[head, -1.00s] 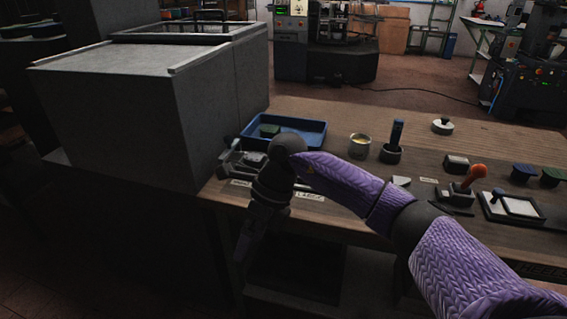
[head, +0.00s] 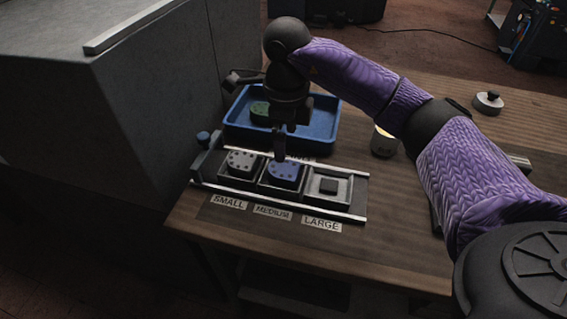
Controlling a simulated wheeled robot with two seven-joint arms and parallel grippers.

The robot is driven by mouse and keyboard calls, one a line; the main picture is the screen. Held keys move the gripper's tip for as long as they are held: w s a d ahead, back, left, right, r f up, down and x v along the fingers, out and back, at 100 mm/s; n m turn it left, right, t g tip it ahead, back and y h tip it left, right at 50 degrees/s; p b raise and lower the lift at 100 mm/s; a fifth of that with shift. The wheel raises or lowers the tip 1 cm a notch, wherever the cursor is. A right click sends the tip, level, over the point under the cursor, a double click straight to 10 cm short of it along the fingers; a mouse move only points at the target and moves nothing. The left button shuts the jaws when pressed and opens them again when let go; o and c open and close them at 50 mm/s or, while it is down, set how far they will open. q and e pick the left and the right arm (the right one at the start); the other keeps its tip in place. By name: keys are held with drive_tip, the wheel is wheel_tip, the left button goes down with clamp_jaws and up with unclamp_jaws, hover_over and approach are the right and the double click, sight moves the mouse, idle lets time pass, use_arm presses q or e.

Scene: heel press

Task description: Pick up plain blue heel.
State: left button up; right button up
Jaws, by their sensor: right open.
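A blue heel (head: 284,174) lies in the compartment labelled MEDIUM of a rack (head: 360,196) on the bench; small dark dots show on its top. My right gripper (head: 280,157) points down just above this heel, at its far edge. It is open, and I cannot tell whether it touches the heel. A grey heel (head: 241,161) with dark dots lies in the SMALL compartment. The LARGE compartment holds no heel, only a dark square block (head: 328,186). My left gripper is not in view.
A blue tray (head: 323,131) with a green dotted heel (head: 260,109) stands behind the rack. A tin (head: 383,142) is right of the tray, partly behind my right arm. A large grey cabinet (head: 110,120) borders the rack's left. The bench (head: 385,235) is clear in front.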

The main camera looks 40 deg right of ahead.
sight(284, 168)
wheel_tip(284, 168, down, 8)
drive_tip(key=b, duration=0.3)
drive_tip(key=shift+a, duration=0.1)
drive_tip(key=shift+r, duration=0.1)
drive_tip(key=shift+c, duration=0.9)
drive_tip(key=c, duration=0.7)
drive_tip(key=shift+c, duration=1)
use_arm(q)
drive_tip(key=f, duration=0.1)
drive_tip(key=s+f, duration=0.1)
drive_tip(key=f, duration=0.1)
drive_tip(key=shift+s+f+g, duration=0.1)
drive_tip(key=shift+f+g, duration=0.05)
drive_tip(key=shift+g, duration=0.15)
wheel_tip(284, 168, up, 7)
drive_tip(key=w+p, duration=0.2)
drive_tip(key=p, duration=0.5)
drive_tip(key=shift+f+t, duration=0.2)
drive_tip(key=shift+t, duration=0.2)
use_arm(e)
wheel_tip(284, 168, up, 13)
